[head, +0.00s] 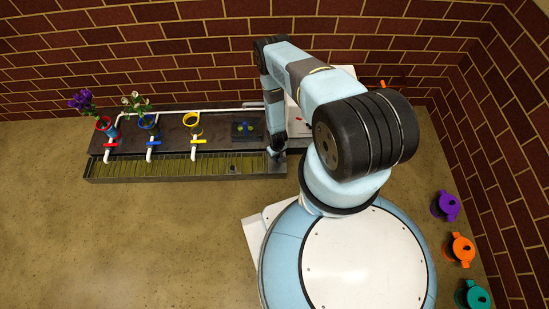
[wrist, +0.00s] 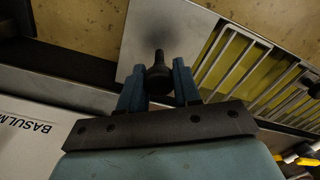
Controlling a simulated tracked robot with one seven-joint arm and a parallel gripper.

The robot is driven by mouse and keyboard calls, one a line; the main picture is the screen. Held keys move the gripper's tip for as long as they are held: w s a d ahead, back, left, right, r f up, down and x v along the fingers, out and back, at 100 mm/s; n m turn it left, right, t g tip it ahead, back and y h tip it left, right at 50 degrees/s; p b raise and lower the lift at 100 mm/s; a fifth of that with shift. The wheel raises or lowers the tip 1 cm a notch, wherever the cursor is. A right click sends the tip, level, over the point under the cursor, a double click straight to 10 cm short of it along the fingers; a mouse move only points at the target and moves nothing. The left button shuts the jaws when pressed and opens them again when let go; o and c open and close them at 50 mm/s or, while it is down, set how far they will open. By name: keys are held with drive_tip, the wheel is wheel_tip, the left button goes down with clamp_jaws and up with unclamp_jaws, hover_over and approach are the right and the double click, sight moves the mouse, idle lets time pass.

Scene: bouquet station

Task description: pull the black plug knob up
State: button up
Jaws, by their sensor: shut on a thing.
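The black plug knob (wrist: 158,73) shows in the wrist view between the two blue fingers of my gripper (wrist: 158,84). The gripper is shut on it. Behind the knob is a plain grey plate (wrist: 148,38) at the end of the slatted drain tray. I cannot tell whether the knob sits down in the plate or is lifted off it. In the head view my gripper (head: 277,150) points down over the right end of the drain tray (head: 130,170), and the held knob is hidden there.
White taps with red, blue and yellow handles (head: 198,141) stand left along the tray, with colored rings and flowers behind. A small dark piece (head: 233,168) sits on the tray. Purple (head: 446,206), orange (head: 460,249) and teal (head: 474,296) vessels stand at right.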

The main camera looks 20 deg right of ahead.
drive_tip(key=shift+d+r, duration=0.2)
drive_tip(key=shift+r, duration=0.65)
drive_tip(key=o, duration=0.8)
drive_tip(key=shift+a, duration=0.15)
drive_tip(key=shift+o, duration=0.2)
drive_tip(key=shift+r, duration=4.5)
